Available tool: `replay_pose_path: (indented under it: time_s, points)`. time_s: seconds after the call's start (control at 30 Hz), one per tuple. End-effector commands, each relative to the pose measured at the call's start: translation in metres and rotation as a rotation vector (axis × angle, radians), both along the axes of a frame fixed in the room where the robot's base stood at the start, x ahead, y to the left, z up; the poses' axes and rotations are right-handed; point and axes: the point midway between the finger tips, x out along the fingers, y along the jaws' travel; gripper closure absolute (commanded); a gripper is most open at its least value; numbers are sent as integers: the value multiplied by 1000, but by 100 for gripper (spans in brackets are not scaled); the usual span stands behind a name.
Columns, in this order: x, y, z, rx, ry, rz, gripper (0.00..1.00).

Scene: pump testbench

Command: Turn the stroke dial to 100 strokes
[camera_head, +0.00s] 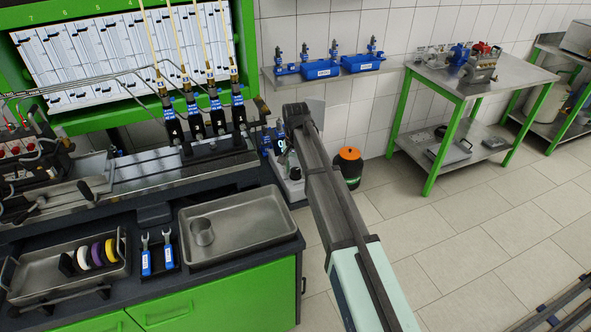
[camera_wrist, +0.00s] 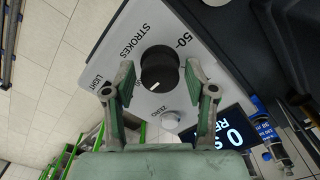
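The stroke dial (camera_wrist: 158,66) is a round black knob with a white mark near its lower edge in the wrist view. It sits on a light grey panel (camera_wrist: 112,62) lettered STROKES, 50 and LIGHT. The 100 mark is not legible. My gripper (camera_wrist: 159,75) is open, one finger on each side of the dial, with narrow gaps seeming to show. Whether either finger touches the dial is unclear. In the head view my arm hides the dial, and I cannot make out the fingers there.
A small ZERO knob (camera_wrist: 171,117) and a dark display (camera_wrist: 222,130) showing a 0 sit close to the dial. In the head view, the workbench (camera_head: 215,290) with a metal tray (camera_head: 245,235) stands left of my arm. Open tiled floor lies right.

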Motion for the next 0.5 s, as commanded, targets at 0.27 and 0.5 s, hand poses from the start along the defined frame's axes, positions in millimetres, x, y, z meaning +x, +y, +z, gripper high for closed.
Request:
replay_pose_path:
  time_s: [0.27,0.5]
  points:
    - [0,0,0,0,0,0,96]
    - [0,0,0,-1,1,33,96]
